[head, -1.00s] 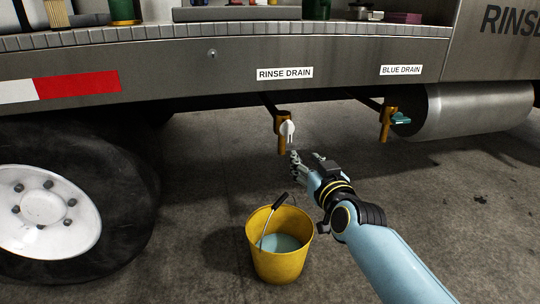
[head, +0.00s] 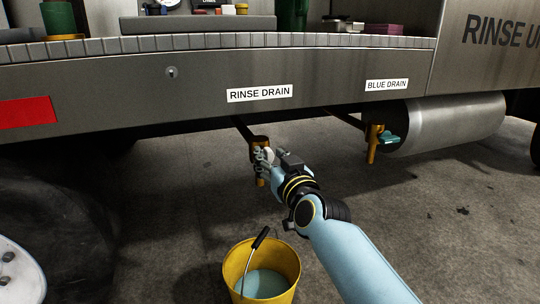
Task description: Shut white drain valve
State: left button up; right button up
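The white drain valve (head: 269,154) is a brass tap with a white handle on a pipe under the "RINSE DRAIN" label (head: 259,93). My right gripper (head: 266,163) is at the valve and overlaps its handle and body, so most of the handle is hidden. I cannot tell whether the fingers are shut on the handle. My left gripper is out of view.
A yellow bucket (head: 234,274) with bluish liquid stands on the ground below the valve. A second brass tap with a teal handle (head: 389,138) hangs at the right under "BLUE DRAIN". A metal tank (head: 455,124) is beside it. A wheel is at the lower left.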

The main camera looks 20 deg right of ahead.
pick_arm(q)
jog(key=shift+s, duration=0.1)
pick_arm(e)
jog(key=shift+c, duration=0.5)
grip_shut()
jog(key=shift+m, duration=0.4)
jog(key=shift+d+m, duration=0.2)
jog(key=shift+m, duration=0.7)
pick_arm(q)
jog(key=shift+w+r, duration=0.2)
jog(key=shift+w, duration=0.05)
pick_arm(e)
jog(key=shift+d+f+m, duration=0.2)
jog(key=shift+f+m, duration=0.1)
jog(key=shift+m, duration=2.25)
jog(key=shift+d+f+m, duration=0.25)
jog(key=shift+f+m, duration=0.1)
jog(key=shift+m, duration=2.15)
jog(key=shift+d+f+m, duration=0.2)
jog(key=shift+f+m, duration=0.1)
jog(key=shift+m, duration=2.25)
